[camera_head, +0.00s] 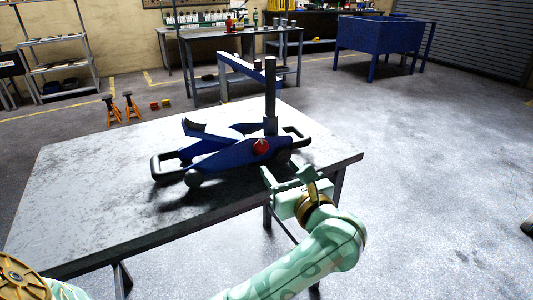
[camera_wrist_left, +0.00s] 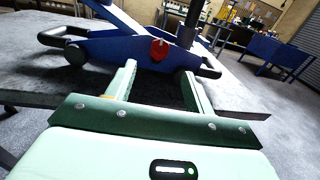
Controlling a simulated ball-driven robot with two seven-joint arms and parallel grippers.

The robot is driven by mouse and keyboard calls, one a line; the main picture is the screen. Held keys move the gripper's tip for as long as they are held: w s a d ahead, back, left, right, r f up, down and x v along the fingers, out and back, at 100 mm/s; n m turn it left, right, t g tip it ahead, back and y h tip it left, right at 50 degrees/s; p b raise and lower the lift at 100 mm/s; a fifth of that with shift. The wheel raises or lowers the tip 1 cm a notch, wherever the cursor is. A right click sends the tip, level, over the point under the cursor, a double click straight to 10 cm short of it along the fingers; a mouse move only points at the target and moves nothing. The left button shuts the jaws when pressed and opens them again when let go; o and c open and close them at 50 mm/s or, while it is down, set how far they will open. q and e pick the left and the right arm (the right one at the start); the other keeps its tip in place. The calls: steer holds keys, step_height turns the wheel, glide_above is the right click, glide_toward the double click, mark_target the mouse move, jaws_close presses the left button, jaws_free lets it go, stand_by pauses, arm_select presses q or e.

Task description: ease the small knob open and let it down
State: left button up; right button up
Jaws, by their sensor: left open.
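A blue trolley jack (camera_head: 215,163) stands on the grey table, with a dark post (camera_head: 270,92) upright at its right end. Its lift arm (camera_head: 205,131) slopes up to the left. A small red knob (camera_head: 260,146) sits on the jack's near side below the post; it also shows in the left wrist view (camera_wrist_left: 158,50). My left gripper (camera_head: 284,177) is open and empty, in front of the jack near the table's edge. In the left wrist view its two fingers (camera_wrist_left: 158,70) point at the jack, with the knob just beyond and between the tips, apart from them. My right gripper is not in view.
The table (camera_head: 80,190) is bare around the jack, and its right corner lies just beyond my left gripper. A workbench (camera_head: 205,36), a blue bin on legs (camera_head: 385,38), shelves (camera_head: 60,60) and orange stands (camera_head: 131,106) are farther back.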

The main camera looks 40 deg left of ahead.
mark_target(264, 149)
arm_select(q)
steer(key=x, duration=0.2)
steer(key=b+x, duration=0.1)
steer(key=x, duration=0.1)
steer(key=shift+w+a+f, duration=0.2)
steer(key=shift+a+f, duration=0.05)
steer(key=shift+a, duration=0.1)
steer(key=b+x, duration=0.1)
steer(key=x, duration=0.3)
steer(key=shift+w+a+r+b, duration=0.15)
steer(key=shift+a+r+b, duration=0.05)
steer(key=shift+b, duration=0.2)
steer(key=shift+a+r, duration=0.1)
steer(key=shift+a, duration=0.1)
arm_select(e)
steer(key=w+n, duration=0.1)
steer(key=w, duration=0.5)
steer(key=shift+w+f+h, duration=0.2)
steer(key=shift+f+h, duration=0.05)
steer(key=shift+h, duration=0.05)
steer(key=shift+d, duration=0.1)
arm_select(q)
steer(key=c, duration=1)
